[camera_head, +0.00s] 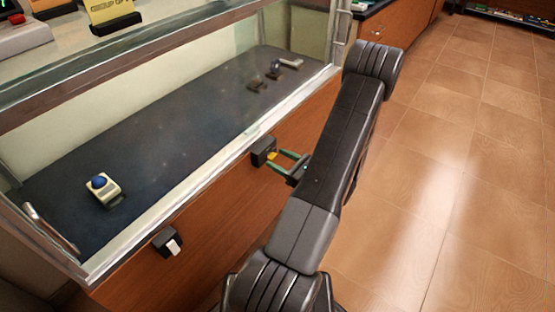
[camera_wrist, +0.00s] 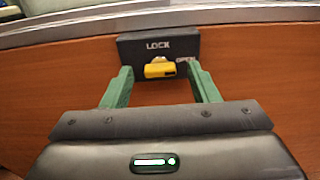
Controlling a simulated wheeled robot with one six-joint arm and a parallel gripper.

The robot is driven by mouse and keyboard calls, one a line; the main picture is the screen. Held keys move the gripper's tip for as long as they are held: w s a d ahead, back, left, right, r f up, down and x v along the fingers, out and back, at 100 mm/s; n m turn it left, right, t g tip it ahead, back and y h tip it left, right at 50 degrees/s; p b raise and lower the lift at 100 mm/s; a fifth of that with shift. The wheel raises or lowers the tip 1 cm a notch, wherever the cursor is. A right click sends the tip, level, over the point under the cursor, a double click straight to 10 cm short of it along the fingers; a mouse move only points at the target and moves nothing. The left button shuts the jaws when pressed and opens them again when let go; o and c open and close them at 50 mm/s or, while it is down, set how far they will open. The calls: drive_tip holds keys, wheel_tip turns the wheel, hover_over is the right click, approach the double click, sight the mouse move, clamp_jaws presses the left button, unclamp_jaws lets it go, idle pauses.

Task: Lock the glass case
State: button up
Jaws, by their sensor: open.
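The glass case (camera_head: 150,215) stands on a wooden front panel with a metal frame. A small black lock box (camera_head: 262,150) is fixed on that panel below the glass. In the wrist view the lock box (camera_wrist: 128,46) bears the words LOCK above and OPEN at the right. A yellow knob (camera_wrist: 159,68) sits at its middle, with its dark-marked end pointing right towards OPEN. My gripper (camera_wrist: 161,78) is open, with its green fingers on either side of the yellow knob. I cannot tell whether they touch it. In the head view my gripper (camera_head: 288,163) faces the lock box.
A second black box with a white switch (camera_head: 168,243) is on the panel at left. Inside the case are a blue-topped button device (camera_head: 102,188) and small metal parts (camera_head: 275,72). Open tiled floor (camera_head: 460,170) lies to the right.

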drive_tip(key=shift+w+a, duration=0.4)
drive_tip(key=shift+a, duration=0.1)
drive_tip(key=c, duration=1)
drive_tip(key=shift+f+n+b, duration=0.1)
drive_tip(key=shift+n+b, duration=0.3)
drive_tip(key=shift+b, duration=0.15)
drive_tip(key=shift+s+a+f+n+b, duration=0.1)
drive_tip(key=shift+n+b, duration=3.75)
drive_tip(key=shift+n, duration=0.35)
drive_tip(key=shift+s+a+n+b, duration=0.1)
drive_tip(key=shift+n+b, duration=3.7)
drive_tip(key=shift+n, duration=0.7)
